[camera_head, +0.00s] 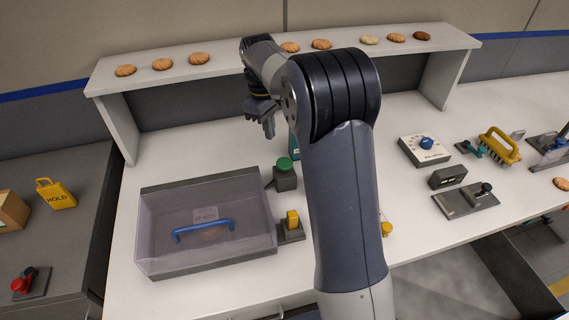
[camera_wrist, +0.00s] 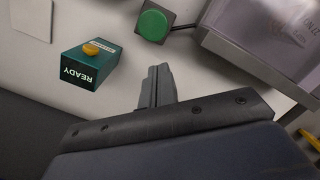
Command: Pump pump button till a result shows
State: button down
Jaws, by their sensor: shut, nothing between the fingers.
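A green push button (camera_head: 284,163) on a small grey block stands just right of the clear-lidded box; it also shows at the top of the wrist view (camera_wrist: 153,25), with a dark cable running to the clear box. No pump lettering is readable on it. A teal box (camera_wrist: 88,66) with a yellow knob on top shows the word READY on its side; in the head view it is mostly behind my arm (camera_head: 294,143). My gripper (camera_head: 268,130) is shut and empty, pointing down behind the green button. In the wrist view its fingertips (camera_wrist: 158,70) lie between the two, apart from both.
The clear box (camera_head: 160,252) with a blue handle stands at the front left, a yellow switch (camera_head: 292,218) beside it. A raised shelf (camera_head: 225,60) with several biscuits runs along the back. A white dial box (camera_head: 423,150) and a yellow-handled brush (camera_head: 500,147) stand at right.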

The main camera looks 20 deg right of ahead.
aim_at(283, 162)
jog(key=shift+w+a+r, duration=0.1)
jog(key=shift+r, duration=1.35)
jog(key=s+d+f+p, duration=0.1)
jog(key=p, duration=0.1)
jog(key=s+d+f+p, duration=0.1)
jog(key=p, duration=0.1)
jog(key=shift+s+d+f, duration=0.1)
jog(key=shift+s+f, duration=0.1)
jog(key=shift+s, duration=0.05)
jog(key=shift+f, duration=0.15)
jog(key=f+b, duration=0.6)
jog(key=shift+s+d+f, duration=0.25)
jog(key=shift+s+f, duration=0.05)
jog(key=shift+f, duration=0.1)
